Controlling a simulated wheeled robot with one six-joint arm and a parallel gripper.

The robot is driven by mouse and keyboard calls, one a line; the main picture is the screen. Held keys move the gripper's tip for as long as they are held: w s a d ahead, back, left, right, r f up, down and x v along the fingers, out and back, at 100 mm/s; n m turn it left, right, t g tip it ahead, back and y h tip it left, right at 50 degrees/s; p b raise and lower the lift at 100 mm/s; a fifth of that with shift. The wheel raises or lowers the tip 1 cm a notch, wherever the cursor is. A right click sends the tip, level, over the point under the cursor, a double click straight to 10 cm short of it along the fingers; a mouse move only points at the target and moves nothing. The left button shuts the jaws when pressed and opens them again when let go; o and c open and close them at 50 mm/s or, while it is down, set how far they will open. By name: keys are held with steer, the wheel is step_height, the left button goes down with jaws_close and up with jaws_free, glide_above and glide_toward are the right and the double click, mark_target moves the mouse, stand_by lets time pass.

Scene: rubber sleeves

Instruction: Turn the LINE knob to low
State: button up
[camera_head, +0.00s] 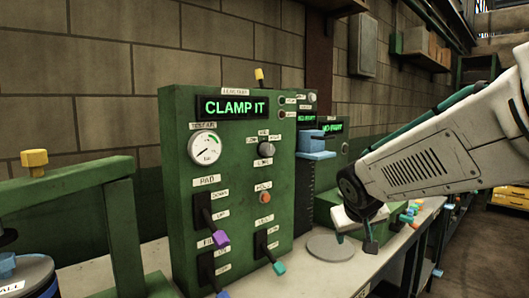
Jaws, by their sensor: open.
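The green control panel (182,185) stands on the bench, its display (234,107) reading "CLAMP IT". A small dark round knob (266,149) sits on the panel's right half, with small tags around it and a tag under it that seems to read LINE. The picture is too coarse to tell where the knob points. My gripper (356,240) is to the right of the panel, lower than the knob and apart from it. It points down over the bench with its fingers open, and I see nothing between them.
A gauge (205,148) and several levers, including a purple-tipped one (221,238) and a teal-tipped one (279,268), stick out of the panel front. A round grey plate (330,247) lies near my gripper. A green frame (118,225) stands at left.

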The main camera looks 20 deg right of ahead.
steer(key=w+d+r+t, duration=0.4)
steer(key=w+t, duration=0.1)
steer(key=w, duration=0.5)
steer(key=n+t+y, duration=0.6)
steer(key=y, duration=0.6)
glide_toward(271, 151)
steer(key=w, duration=0.2)
steer(key=x, duration=0.7)
steer(key=shift+w+a, duration=0.2)
steer(key=shift+a, duration=0.25)
steer(key=c, duration=1)
